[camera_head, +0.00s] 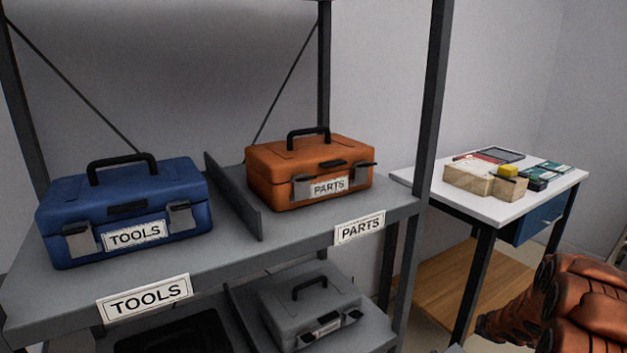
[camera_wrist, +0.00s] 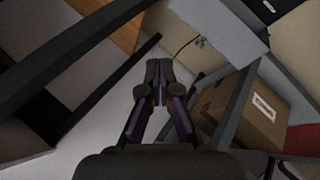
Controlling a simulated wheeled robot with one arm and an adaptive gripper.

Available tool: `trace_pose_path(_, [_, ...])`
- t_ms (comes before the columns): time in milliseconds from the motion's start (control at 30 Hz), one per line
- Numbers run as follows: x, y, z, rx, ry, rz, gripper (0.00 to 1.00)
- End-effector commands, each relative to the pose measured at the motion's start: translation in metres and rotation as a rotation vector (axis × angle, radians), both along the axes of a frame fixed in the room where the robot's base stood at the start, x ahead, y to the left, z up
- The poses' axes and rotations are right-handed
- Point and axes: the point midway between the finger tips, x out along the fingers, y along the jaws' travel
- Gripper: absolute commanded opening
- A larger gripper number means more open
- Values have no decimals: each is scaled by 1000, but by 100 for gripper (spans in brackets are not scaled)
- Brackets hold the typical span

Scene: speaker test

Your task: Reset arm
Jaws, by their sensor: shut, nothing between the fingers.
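My gripper (camera_wrist: 157,98) shows in the wrist view with its two fingers together and nothing between them. It is over open floor, apart from the things around it. In the head view the gripper itself is out of sight; only my orange arm (camera_head: 580,305) shows at the lower right, clear of the shelf and the table.
A grey shelf (camera_head: 240,265) holds a blue TOOLS box (camera_head: 75,205) and an orange PARTS box (camera_head: 290,165), split by a divider. A grey case (camera_head: 310,300) sits below. A white table (camera_head: 480,211) with wooden blocks stands right. The wrist view shows a cardboard box (camera_wrist: 235,112).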

Motion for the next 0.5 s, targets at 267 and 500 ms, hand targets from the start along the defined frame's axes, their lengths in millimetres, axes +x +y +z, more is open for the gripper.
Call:
trace_pose_path(267, [-19,11,120,-36,19,-223,0])
trace_pose_path(500, [-58,32,202,-31,55,-414,0])
